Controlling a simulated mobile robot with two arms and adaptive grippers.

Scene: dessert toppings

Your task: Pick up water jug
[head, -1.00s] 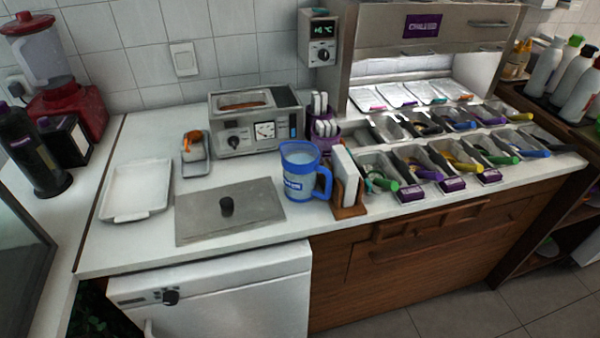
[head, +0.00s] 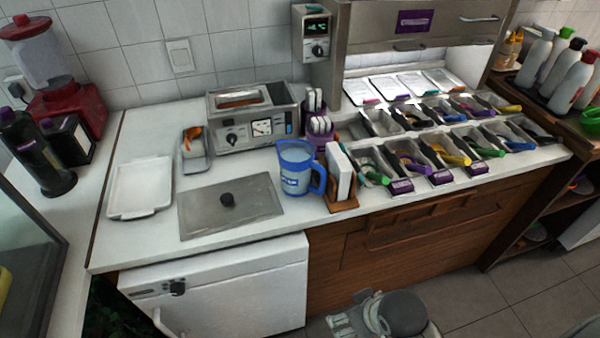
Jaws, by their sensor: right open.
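The water jug (head: 296,171) is blue with a clear-looking upper body and a blue handle on its right side. It stands upright on the white counter, right of the grey metal lid and left of the napkin holder. My right gripper (head: 348,314) shows at the bottom of the head view, low in front of the wooden cabinet. It is open and empty, well apart from the jug. My left gripper is not in view.
The napkin holder (head: 341,177) stands close to the jug's handle. Behind are a toaster-like appliance (head: 252,120) and purple cutlery cups (head: 319,139). A flat metal lid (head: 231,205) and a white tray (head: 140,188) lie left. Topping bins (head: 410,161) fill the right.

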